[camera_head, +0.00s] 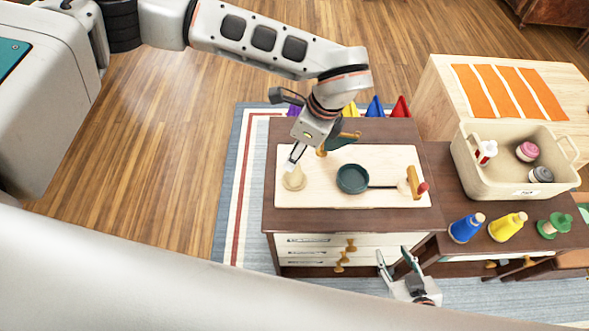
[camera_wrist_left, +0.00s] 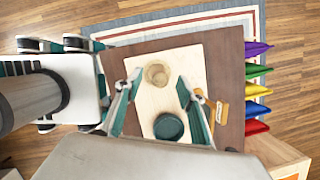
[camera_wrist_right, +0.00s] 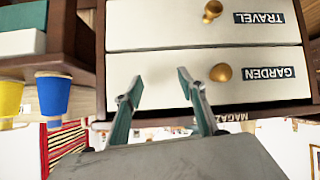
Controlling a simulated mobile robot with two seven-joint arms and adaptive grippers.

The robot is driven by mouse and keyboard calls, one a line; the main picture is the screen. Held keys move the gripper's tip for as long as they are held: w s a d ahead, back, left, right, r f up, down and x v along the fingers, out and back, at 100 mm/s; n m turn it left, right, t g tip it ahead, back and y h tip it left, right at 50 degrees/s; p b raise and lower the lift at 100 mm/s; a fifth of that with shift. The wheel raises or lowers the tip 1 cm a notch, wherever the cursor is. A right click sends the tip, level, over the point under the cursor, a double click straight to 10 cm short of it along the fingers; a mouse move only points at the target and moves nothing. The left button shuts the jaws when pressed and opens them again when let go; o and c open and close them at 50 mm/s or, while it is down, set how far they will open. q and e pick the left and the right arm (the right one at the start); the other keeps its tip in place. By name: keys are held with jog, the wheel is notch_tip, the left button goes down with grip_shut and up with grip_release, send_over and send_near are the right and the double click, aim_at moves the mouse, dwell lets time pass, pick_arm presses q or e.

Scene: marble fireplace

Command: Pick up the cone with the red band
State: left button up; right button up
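No red band can be made out on any cone. A plain pale wooden cone (camera_head: 294,179) stands at the left of a white board; it also shows in the left wrist view (camera_wrist_left: 157,75). My left gripper (camera_head: 293,160) is open close above this cone, which appears between and just beyond its fingertips (camera_wrist_left: 157,85). A blue cone (camera_head: 465,228) and a yellow cone (camera_head: 507,227) with wooden tops stand on the right-hand table. My right gripper (camera_head: 402,262) is open and empty in front of the drawers; its fingers show in its wrist view (camera_wrist_right: 160,85).
The white board (camera_head: 320,197) also bears a dark green pan (camera_head: 353,178) and a wooden piece with a red end (camera_head: 415,184). A beige crate (camera_head: 480,178) with jars, a green stacked piece (camera_head: 553,225) and labelled drawers (camera_wrist_right: 205,75) stand nearby. Coloured pennants (camera_wrist_left: 257,88) lie beyond the cabinet.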

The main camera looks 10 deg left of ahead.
pick_arm(q)
jog(key=shift+x, duration=1.05)
grip_shut()
jog(key=shift+r, duration=0.15)
